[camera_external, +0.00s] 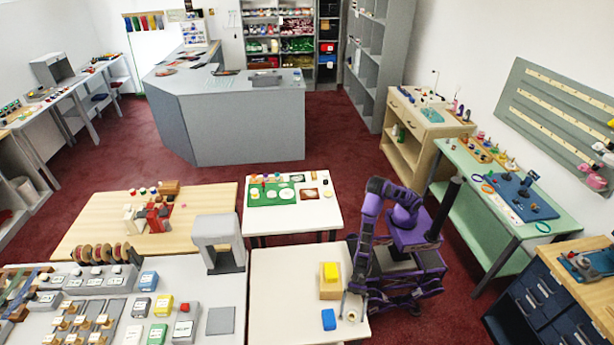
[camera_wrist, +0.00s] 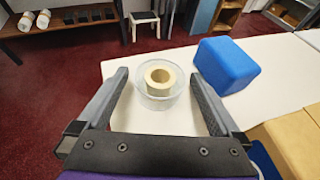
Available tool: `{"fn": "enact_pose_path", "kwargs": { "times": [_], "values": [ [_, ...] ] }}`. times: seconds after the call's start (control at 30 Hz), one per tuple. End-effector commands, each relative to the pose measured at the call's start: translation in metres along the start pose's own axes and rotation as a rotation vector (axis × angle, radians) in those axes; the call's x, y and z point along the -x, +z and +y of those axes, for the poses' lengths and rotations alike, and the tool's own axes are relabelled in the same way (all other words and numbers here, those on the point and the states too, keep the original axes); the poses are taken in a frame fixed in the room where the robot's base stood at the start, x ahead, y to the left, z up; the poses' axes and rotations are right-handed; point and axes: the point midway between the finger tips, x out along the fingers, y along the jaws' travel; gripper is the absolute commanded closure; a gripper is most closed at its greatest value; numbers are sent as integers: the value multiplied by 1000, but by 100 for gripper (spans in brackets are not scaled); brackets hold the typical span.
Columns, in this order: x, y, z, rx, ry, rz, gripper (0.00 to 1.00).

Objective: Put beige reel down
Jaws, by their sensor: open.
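The beige reel (camera_wrist: 160,71) is a short ring with a hole through it. In the wrist view it sits upright inside a clear round dish (camera_wrist: 147,101) on the white table. My gripper (camera_wrist: 158,76) is open, one finger on each side of the dish, with visible gaps between the fingers and the dish. In the external view the reel and dish are a small pale round shape (camera_external: 351,315) near the table's front right, below my gripper (camera_external: 352,288). Finger detail is too small to tell there.
A blue block (camera_wrist: 226,65) stands right of the dish in the wrist view, close to the right finger. The left part of the white table (camera_external: 283,290) is clear.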

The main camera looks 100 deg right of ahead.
Motion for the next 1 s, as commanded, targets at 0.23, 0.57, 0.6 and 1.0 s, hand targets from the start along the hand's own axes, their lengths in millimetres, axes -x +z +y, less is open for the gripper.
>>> {"fn": "enact_pose_path", "kwargs": {
  "times": [0.23,0.57,0.6,1.0],
  "values": [
    [18,4,-1,1,-2,2,0],
    [90,4,-1,1,-2,1,0],
    [97,4,-1,0,-2,1,0],
    [122,3,0,0,-1,0,0]
  ]
}}
